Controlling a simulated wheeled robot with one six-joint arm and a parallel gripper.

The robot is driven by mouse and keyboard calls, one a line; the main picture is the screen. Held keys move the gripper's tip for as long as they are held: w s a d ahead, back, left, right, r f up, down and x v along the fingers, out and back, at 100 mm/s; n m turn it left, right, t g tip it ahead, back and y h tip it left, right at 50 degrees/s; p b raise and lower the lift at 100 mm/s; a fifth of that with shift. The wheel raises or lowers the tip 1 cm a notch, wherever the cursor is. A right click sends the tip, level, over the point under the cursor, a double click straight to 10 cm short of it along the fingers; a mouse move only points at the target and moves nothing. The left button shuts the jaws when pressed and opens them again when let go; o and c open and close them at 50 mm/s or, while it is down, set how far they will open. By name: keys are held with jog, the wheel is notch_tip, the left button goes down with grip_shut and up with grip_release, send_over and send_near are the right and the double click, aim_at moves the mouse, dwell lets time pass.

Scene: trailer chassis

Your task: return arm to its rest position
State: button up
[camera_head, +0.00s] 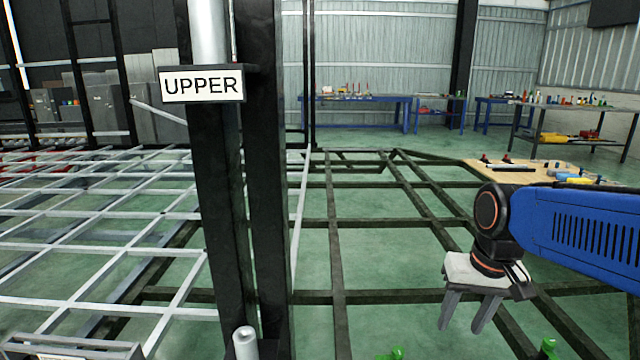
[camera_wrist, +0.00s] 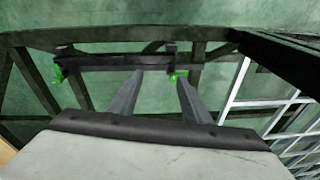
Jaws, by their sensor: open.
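My gripper (camera_head: 461,329) hangs at the lower right of the head view, below the blue arm link, with its two grey fingers apart and nothing between them. It is above the dark chassis frame (camera_head: 400,297). In the wrist view the two fingers of my gripper (camera_wrist: 160,78) point away from the camera, open and empty.
A dark post with an "UPPER" sign (camera_head: 202,84) stands left of centre. A light metal grid (camera_head: 90,220) lies left of it. A wooden board with tools (camera_head: 520,168) is behind my arm. Blue workbenches (camera_head: 360,100) stand at the back. Green parts (camera_head: 548,346) show at the bottom edge.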

jog(key=s+d+f+n+t, duration=0.1)
jog(key=s+f+t, duration=0.1)
jog(key=s, duration=0.7)
jog(key=shift+s+d+f+n+t+h, duration=0.25)
jog(key=shift+s+n+t+h, duration=0.05)
jog(key=shift+t, duration=0.3)
jog(key=shift+o, duration=0.2)
